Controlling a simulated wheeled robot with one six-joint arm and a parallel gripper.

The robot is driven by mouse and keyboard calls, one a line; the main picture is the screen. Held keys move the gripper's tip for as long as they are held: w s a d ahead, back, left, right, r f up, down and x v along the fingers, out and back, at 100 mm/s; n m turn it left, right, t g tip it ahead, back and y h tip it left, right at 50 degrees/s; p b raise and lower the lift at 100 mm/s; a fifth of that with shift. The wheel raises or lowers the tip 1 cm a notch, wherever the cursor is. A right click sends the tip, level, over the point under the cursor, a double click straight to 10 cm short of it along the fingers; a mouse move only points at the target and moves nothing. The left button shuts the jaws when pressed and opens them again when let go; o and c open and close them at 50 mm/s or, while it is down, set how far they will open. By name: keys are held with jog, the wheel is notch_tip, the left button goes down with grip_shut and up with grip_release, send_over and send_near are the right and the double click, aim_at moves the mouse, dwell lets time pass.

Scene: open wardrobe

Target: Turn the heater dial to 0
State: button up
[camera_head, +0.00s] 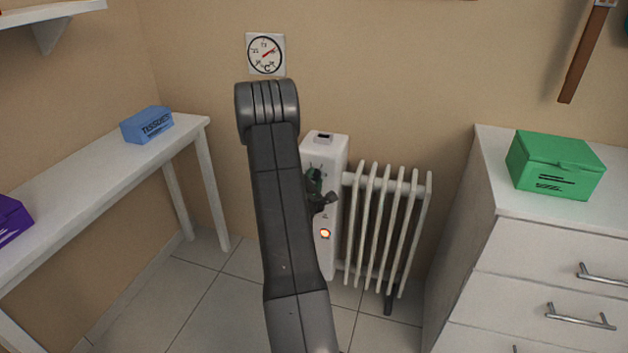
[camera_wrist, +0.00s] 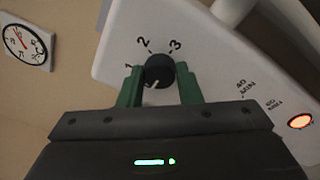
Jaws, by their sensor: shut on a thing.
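The white radiator heater (camera_head: 330,262) stands on the floor against the wall, and its control panel (camera_wrist: 220,60) fills the wrist view. The round black dial (camera_wrist: 158,72) sits between the green fingers of my gripper (camera_wrist: 161,76), which is shut on it. The marks 1, 2 and 3 show around the dial's upper side. A small white mark on the dial faces down in the wrist view; I cannot tell which number it matches. The 0 mark is not visible. In the head view my gripper (camera_head: 316,186) is at the panel, and the dial is hard to make out.
An orange lamp (camera_head: 325,233) glows low on the panel. A white table (camera_head: 100,180) with a blue box (camera_head: 147,125) is at left. A white drawer unit (camera_head: 530,260) with a green box (camera_head: 555,165) is at right. A thermometer (camera_head: 265,54) hangs above.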

jog(key=o, duration=1)
jog(key=shift+c, duration=0.2)
jog(key=p+v, duration=0.1)
jog(key=v, duration=1.2)
jog(key=shift+s, duration=0.4)
jog(key=b+x, duration=0.1)
jog(key=x, duration=1.3)
jog(key=shift+a, duration=0.1)
jog(key=shift+s, duration=0.1)
